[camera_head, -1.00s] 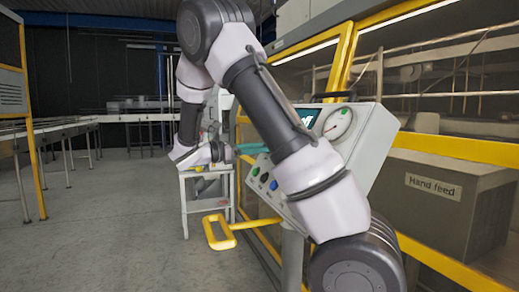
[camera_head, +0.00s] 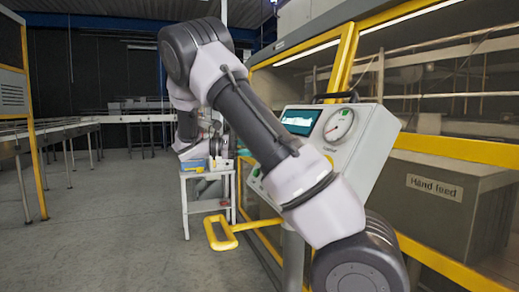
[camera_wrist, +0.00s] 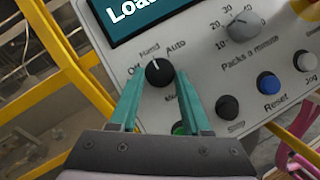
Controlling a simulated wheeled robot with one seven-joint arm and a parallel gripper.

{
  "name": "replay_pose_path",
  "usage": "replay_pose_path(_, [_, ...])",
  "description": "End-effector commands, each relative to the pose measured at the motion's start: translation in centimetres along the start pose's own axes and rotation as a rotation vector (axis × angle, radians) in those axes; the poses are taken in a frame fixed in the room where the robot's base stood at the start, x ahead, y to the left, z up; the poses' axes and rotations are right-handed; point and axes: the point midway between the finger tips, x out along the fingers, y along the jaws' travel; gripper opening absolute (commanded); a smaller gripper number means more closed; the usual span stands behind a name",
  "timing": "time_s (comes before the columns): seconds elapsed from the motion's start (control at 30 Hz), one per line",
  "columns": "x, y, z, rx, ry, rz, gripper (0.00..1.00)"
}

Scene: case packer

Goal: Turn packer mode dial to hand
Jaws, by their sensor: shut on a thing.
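The mode dial (camera_wrist: 159,74) is a round black knob with a white mark, in the wrist view. Labels Off, Hand and Auto stand around it. The white mark points up and slightly left, toward Hand. My gripper (camera_wrist: 160,79) has its two teal fingers on either side of the dial and is shut on it. A green button (camera_wrist: 180,128) below the dial shows partly between the fingers. In the head view, the control box (camera_head: 372,150) stands behind my arm, which hides the dial and most of my gripper.
To the dial's right are a grey packs-a-minute knob (camera_wrist: 243,27), a black knob (camera_wrist: 227,107) and a blue Reset button (camera_wrist: 268,83). A screen (camera_head: 300,121) and a gauge (camera_head: 338,124) top the box. Open floor lies left.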

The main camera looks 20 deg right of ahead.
Motion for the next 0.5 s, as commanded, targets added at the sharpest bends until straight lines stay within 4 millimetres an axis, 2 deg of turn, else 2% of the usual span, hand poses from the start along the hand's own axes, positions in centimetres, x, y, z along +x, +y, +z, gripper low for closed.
replay_pose_path(0.3, [-0.03,0.03,-0.01,0.001,0.001,0.001,0.0])
replay_pose_path(0.33, [-0.03,0.03,0.0,0.001,0.001,0.001,0.59])
replay_pose_path(0.37, [-0.03,0.03,0.0,0.001,0.001,0.001,0.71])
replay_pose_path(0.4, [-0.03,0.02,0.0,0.001,0.001,0.001,0.77])
replay_pose_path(0.5, [-0.02,0.02,0.0,0.0,0.0,0.0,0.77])
